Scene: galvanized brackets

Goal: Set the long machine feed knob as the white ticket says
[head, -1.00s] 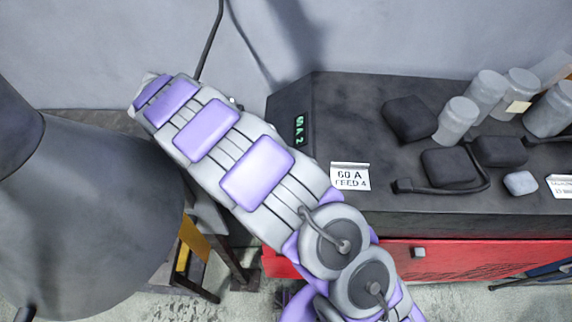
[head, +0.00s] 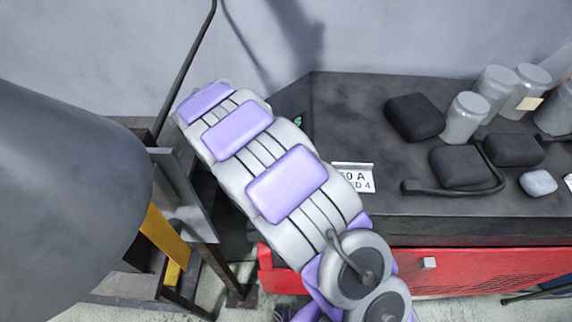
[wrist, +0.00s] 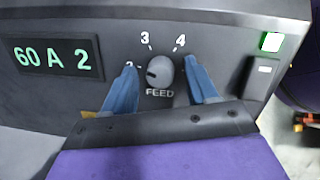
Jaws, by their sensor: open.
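The grey feed knob (wrist: 160,76) sits on the machine's dark front panel above the word FEED. Its dark pointer mark faces left, toward the 2; 3 and 4 are marked above. The green display (wrist: 54,59) reads 60 A 2. My gripper (wrist: 161,62) is open, with one blue finger on each side of the knob; I cannot tell whether they touch it. The white ticket (head: 354,179) lies on the machine top in the head view, its left edge hidden by my arm; "0 A" and "D 4" show. The head view hides my gripper behind my arm.
A lit green square (wrist: 272,42) sits above a switch (wrist: 262,77) right of the knob. Dark blocks (head: 414,117), grey canisters (head: 464,118) and a cable stand on the machine top. A large grey rounded body (head: 70,190) stands at left, close to my arm.

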